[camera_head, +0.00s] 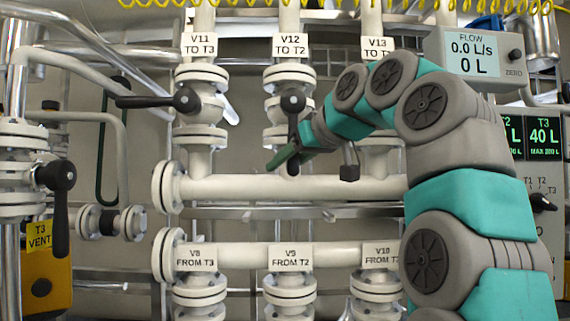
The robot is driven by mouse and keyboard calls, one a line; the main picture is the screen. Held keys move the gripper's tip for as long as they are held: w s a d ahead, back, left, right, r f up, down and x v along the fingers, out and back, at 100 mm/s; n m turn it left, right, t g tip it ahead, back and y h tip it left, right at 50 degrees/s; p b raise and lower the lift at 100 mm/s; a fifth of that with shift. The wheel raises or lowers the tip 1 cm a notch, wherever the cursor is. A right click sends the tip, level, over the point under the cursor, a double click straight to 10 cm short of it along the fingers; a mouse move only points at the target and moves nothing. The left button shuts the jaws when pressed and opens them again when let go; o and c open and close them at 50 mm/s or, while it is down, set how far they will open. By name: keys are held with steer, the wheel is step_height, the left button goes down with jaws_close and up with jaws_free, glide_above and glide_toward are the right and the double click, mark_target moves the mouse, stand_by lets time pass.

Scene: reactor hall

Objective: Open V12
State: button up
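V12 is a white flanged valve (290,76) on a vertical pipe, under a label "V12 TO T2" (290,45). Its black lever (292,118) hangs straight down from the hub, in line with the pipe. My gripper (284,157) comes in from the right, with its dark green fingers at the lower end of this lever. The fingers overlap in this view, so I cannot tell whether they are open or shut, or whether they touch the lever.
Left of V12, V11's black lever (150,101) points left, across its pipe. My arm covers most of V13, below its label (376,48). A horizontal white pipe (240,188) runs below. The flow display (470,54) reads 0.0 L/s and 0 L.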

steer(key=shift+o, duration=0.7)
steer(key=shift+a, duration=0.1)
steer(key=shift+s, duration=0.1)
steer(key=v, duration=0.7)
steer(key=shift+s+d+p, duration=0.25)
steer(key=shift+d+p, duration=0.05)
steer(key=shift+r, duration=0.1)
